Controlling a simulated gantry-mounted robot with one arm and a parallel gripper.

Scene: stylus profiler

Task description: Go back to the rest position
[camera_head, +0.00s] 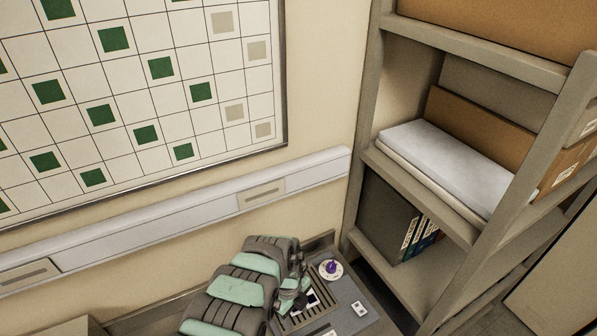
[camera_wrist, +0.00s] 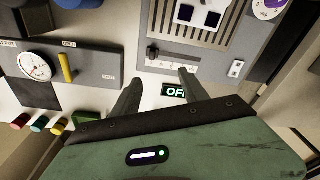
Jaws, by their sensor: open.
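My gripper (camera_wrist: 158,75) is open and empty in the wrist view, its two dark green fingers spread apart. It is above the instrument's front, with a small black switch or lever (camera_wrist: 152,50) just beyond the fingertips. A display (camera_wrist: 174,90) showing "OFF" is partly covered by the right finger. In the head view my green and grey arm reaches over the instrument's panel (camera_head: 345,291) at the bottom centre and hides part of it. The gripper's fingers cannot be made out clearly there.
A purple knob on a white dial (camera_head: 331,270) and a small white switch (camera_head: 359,308) are right of my arm. The wrist view shows a round gauge (camera_wrist: 35,67), a yellow lever (camera_wrist: 66,67) and coloured buttons. A loaded shelf (camera_head: 490,55) stands right; a wall board (camera_head: 130,90) hangs left.

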